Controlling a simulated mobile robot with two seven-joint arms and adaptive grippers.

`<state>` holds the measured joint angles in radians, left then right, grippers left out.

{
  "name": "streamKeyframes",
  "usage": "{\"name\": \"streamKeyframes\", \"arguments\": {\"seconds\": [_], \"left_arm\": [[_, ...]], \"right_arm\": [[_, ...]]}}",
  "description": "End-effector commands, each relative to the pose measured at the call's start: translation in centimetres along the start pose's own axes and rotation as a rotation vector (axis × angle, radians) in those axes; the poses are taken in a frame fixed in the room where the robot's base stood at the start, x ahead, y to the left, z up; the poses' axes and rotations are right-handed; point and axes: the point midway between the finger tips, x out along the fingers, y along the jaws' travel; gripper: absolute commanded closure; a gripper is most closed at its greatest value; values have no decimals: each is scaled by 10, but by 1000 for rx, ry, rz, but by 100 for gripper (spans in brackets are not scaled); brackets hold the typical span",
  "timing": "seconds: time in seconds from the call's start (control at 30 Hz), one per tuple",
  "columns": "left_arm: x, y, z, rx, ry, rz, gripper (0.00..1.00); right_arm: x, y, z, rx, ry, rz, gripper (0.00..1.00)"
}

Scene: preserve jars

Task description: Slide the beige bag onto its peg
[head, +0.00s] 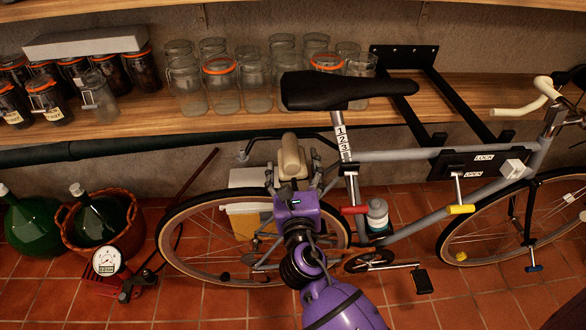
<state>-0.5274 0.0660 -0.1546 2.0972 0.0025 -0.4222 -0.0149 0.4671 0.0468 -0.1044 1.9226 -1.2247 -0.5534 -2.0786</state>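The beige bag (291,158) is a small rounded roll, upright above the bicycle's rear wheel and left of the seat post (345,150). My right gripper (292,174), on a purple wrist reaching up from the bottom, has its grey fingers on both sides of the bag's lower part and appears to grip it. A thin dark curved bar (262,137) passes at the bag's top; I cannot tell whether they touch. I cannot make out the peg for certain. My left gripper is out of view.
The grey bicycle (400,155) with black saddle (345,90) fills the middle and right. A wooden shelf (140,122) behind holds several jars. A pump with gauge (107,262) and a basketed green bottle (97,218) stand left. A pale box (245,218) is behind the wheel.

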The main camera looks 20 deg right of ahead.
Motion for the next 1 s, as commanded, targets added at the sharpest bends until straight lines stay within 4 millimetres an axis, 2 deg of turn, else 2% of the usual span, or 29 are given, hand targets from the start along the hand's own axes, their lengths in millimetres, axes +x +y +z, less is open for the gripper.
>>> {"name": "streamKeyframes", "arguments": {"seconds": [0.37, 0.47, 0.8, 1.0], "left_arm": [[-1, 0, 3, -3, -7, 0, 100], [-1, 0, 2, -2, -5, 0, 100], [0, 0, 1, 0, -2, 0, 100], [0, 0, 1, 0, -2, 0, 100]], "right_arm": [[-6, 0, -2, 0, 3, 0, 27], [-19, 0, -2, 0, 5, 0, 27], [-89, -1, -2, 0, 5, -1, 27], [-115, 0, -1, 0, 3, -1, 27]]}}
